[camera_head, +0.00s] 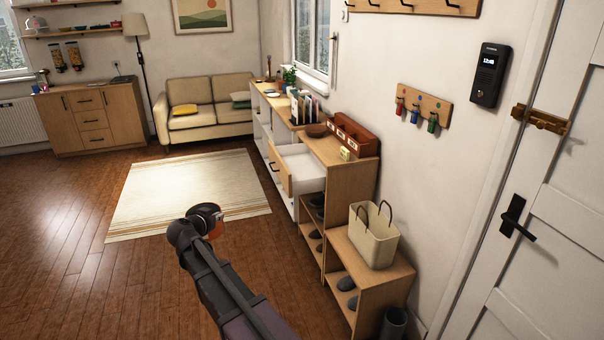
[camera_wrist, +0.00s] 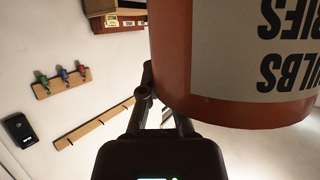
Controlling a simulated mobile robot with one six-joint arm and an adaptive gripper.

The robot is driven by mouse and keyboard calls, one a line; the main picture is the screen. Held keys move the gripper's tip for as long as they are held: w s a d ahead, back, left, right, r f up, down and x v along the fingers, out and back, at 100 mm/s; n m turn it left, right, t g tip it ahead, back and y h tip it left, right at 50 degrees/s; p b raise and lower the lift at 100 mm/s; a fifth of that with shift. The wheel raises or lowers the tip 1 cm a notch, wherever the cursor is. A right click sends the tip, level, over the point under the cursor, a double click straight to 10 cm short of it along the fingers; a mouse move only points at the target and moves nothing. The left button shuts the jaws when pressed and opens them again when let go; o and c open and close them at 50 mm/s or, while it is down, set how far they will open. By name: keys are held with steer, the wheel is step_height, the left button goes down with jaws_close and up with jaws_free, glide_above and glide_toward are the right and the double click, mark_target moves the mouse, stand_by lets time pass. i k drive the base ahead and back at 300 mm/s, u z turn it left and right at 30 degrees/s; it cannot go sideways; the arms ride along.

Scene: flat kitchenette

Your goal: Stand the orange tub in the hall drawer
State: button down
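The orange tub (camera_wrist: 235,65), with a pale label and black lettering, fills the upper right of the wrist view. My gripper (camera_wrist: 165,100) is closed around it there; the far finger is partly hidden behind the tub. The lettering and the wall both appear upside down, so the tub looks roughly upright. In the head view only an orange sliver (camera_head: 217,231) of it shows beside my gripper (camera_head: 208,215), above the floor left of the hall cabinet. The hall drawer (camera_head: 279,171) is pulled open from this cabinet; its visible white inside looks empty.
On the cabinet top (camera_head: 326,148) stand a red-brown organizer (camera_head: 355,136), a bowl (camera_head: 316,130) and a small yellow item (camera_head: 345,154). A cream bag (camera_head: 373,236) stands on the lower shoe bench (camera_head: 390,275). Floor and rug (camera_head: 185,190) left of the cabinet are clear.

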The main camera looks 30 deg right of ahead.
mark_target(296, 172)
steer(key=z, duration=0.05)
steer(key=i, duration=1.3)
steer(key=z, duration=1.4)
